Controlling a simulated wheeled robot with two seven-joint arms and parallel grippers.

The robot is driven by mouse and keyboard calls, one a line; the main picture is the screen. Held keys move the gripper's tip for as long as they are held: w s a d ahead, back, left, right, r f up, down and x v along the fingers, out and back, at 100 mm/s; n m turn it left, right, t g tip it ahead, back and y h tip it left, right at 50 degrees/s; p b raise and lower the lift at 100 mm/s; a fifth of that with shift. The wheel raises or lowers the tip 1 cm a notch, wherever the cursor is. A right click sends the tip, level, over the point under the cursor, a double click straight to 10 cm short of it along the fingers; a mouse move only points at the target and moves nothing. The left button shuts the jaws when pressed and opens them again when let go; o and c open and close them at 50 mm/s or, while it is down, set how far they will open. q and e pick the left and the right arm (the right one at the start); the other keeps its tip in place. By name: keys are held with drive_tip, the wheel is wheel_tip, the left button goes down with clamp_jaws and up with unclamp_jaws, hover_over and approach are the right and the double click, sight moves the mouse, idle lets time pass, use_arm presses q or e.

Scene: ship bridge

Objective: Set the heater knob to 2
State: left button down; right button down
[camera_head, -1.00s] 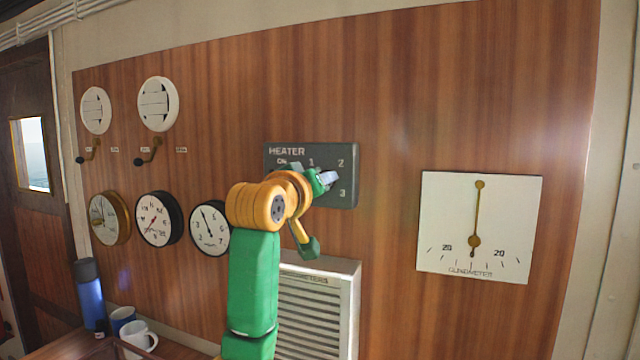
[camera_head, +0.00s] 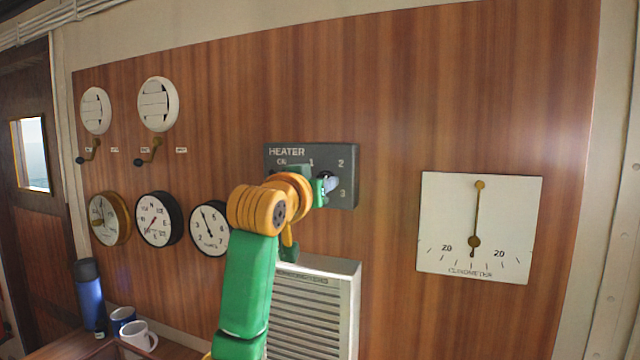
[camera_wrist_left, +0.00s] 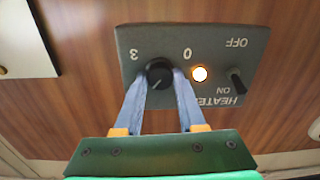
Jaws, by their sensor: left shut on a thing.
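In the left wrist view the panel (camera_wrist_left: 225,45) appears upside down. The round black heater knob (camera_wrist_left: 159,70) sits between the two blue-grey fingers of my left gripper (camera_wrist_left: 163,78), which is shut on it. A pale line on the knob seems to point lower left in that view. The 1 and 2 are hidden there. My right gripper is not in view.
A lit lamp (camera_wrist_left: 200,73) and a small toggle switch (camera_wrist_left: 236,80) are beside the knob. A white vented heater box (camera_head: 345,268) is below the panel, and a clinometer (camera_head: 480,265) is to the right. Gauges and mugs are at the left.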

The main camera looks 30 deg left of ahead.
use_arm(q)
drive_tip(key=shift+r, duration=0.1)
drive_tip(key=c, duration=0.6)
unclamp_jaws()
drive_tip(key=shift+o, duration=0.5)
drive_tip(key=shift+w, duration=0.1)
drive_tip(key=b+v, duration=0.4)
drive_tip(key=v, duration=0.3)
drive_tip(key=shift+b, duration=0.3)
drive_tip(key=shift+f, duration=0.2)
